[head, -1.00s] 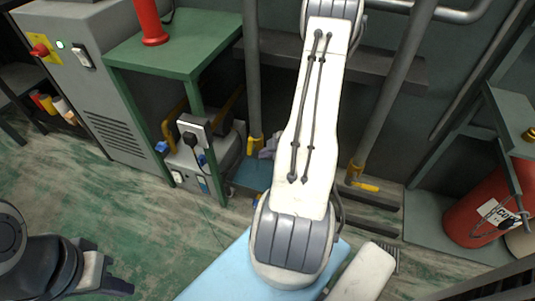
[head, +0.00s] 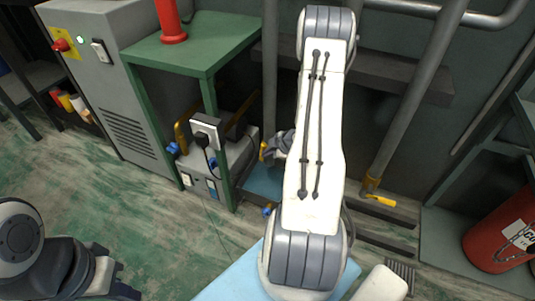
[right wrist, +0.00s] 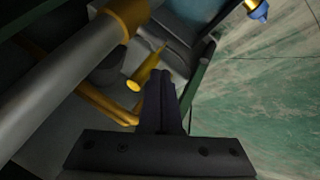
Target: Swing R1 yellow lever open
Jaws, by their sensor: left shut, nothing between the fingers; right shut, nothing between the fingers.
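A yellow lever (head: 263,151) sits at the foot of the left vertical pipe, beside my right gripper (head: 279,145). In the right wrist view the lever (right wrist: 147,66) runs just left of my shut, empty right fingers (right wrist: 161,75); I cannot tell whether they touch. A second yellow lever (head: 380,200) sticks out to the right at the foot of the right pipe. I see no label telling which is R1. My own right arm covers the space between the pipes. My left gripper (head: 126,291) is shut and empty low at the left, far from both levers.
A green table (head: 190,50) with a red cylinder (head: 171,22) stands left of the pipes. A grey machine (head: 225,160) sits under it. The floor at the left is open.

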